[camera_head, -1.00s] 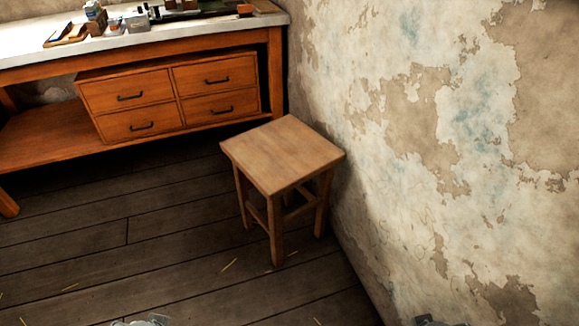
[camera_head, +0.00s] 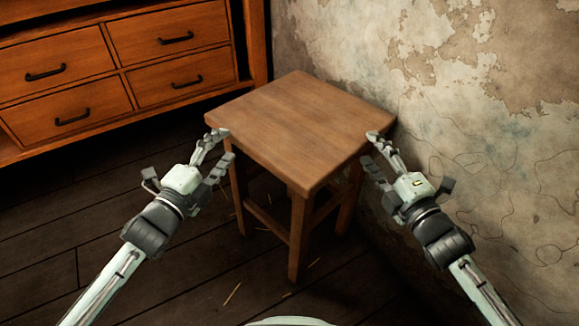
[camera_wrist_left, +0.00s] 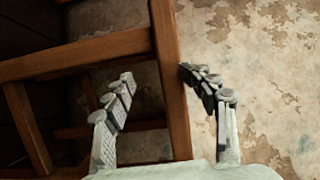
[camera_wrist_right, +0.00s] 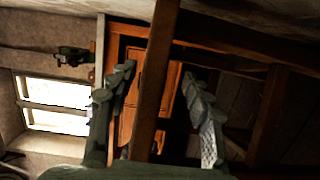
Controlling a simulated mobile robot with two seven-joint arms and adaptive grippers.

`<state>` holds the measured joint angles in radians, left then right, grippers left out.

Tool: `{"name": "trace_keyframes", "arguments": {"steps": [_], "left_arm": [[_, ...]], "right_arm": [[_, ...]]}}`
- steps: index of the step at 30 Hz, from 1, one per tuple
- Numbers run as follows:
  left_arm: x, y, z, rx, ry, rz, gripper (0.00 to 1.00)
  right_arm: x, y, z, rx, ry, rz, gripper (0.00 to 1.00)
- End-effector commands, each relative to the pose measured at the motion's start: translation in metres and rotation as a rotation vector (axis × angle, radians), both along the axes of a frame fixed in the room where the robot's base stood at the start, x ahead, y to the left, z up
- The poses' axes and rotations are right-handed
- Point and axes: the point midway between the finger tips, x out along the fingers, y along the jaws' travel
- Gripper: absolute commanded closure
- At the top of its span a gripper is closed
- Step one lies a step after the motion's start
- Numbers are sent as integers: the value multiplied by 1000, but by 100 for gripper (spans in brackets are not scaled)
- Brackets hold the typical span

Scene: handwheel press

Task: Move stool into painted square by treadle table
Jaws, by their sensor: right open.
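The wooden stool (camera_head: 300,115) stands upright on the floor close to the wall, its square seat facing up. My left gripper (camera_head: 226,146) is open at the seat's left side; in the left wrist view the seat edge (camera_wrist_left: 168,65) lies between its parted fingers. My right gripper (camera_head: 370,148) is open at the seat's right side; in the right wrist view the seat edge (camera_wrist_right: 155,75) runs between its parted fingers. I cannot tell whether the fingers touch the wood. No painted square or treadle table is identifiable in these views.
An orange wooden bench with drawers (camera_head: 120,60) stands behind the stool to the left. The peeling plaster wall (camera_head: 470,100) is close on the right, near my right gripper. Dark plank floor (camera_head: 60,220) is clear at the left.

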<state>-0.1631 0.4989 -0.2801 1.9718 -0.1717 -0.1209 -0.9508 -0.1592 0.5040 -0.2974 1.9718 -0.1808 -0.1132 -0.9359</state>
Motion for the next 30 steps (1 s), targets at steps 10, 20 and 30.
{"name": "trace_keyframes", "arguments": {"steps": [10,20,30], "left_arm": [[-4,-15,1,16,-34,-40,50],[26,-24,1,17,-32,-34,50],[65,-39,-1,17,-29,-33,50]], "right_arm": [[0,5,3,-24,-37,23,50],[29,16,4,-21,-38,21,50],[68,32,3,-22,-36,21,50]]}}
